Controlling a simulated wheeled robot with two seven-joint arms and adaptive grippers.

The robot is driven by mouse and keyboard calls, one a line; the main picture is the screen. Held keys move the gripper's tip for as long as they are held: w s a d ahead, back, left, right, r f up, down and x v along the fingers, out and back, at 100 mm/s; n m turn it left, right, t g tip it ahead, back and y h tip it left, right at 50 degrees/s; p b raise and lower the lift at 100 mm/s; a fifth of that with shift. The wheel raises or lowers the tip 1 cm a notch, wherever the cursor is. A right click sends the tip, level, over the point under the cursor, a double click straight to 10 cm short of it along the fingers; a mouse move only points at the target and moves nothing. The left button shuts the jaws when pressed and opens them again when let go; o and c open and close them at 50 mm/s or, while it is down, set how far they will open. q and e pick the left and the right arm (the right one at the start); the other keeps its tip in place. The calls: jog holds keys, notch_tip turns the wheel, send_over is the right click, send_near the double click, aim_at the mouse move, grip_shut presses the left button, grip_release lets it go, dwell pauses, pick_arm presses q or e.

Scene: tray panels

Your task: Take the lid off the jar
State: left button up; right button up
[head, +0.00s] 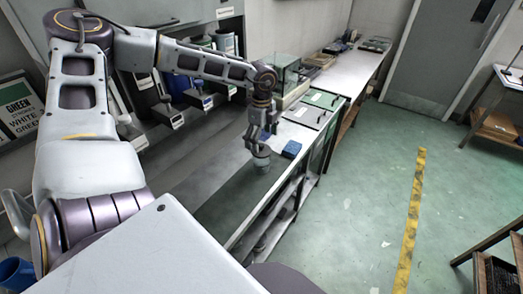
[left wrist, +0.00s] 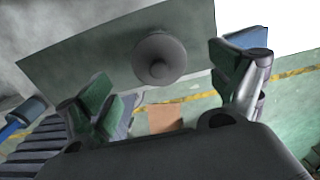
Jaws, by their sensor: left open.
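The jar (head: 262,166) stands upright on the counter in the head view, small and partly hidden under my left gripper. Its round grey lid (head: 262,154) is on top. In the left wrist view the lid (left wrist: 160,58) shows as a grey disc with a small knob in its middle. My left gripper (head: 262,141) points down just above the lid. In the left wrist view the two green-padded fingers of this gripper (left wrist: 170,88) are spread wide, with the lid between and beyond them. I cannot tell whether they touch it. My right gripper is out of view.
A blue block (head: 292,149) lies on the counter (head: 230,205) just right of the jar. Dispensers (head: 165,110) line the wall at left. Green floor (head: 375,190) is open at right.

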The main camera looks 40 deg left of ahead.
aim_at(261, 144)
pick_arm(q)
jog(key=shift+s+f, duration=0.1)
jog(key=shift+f, duration=1.55)
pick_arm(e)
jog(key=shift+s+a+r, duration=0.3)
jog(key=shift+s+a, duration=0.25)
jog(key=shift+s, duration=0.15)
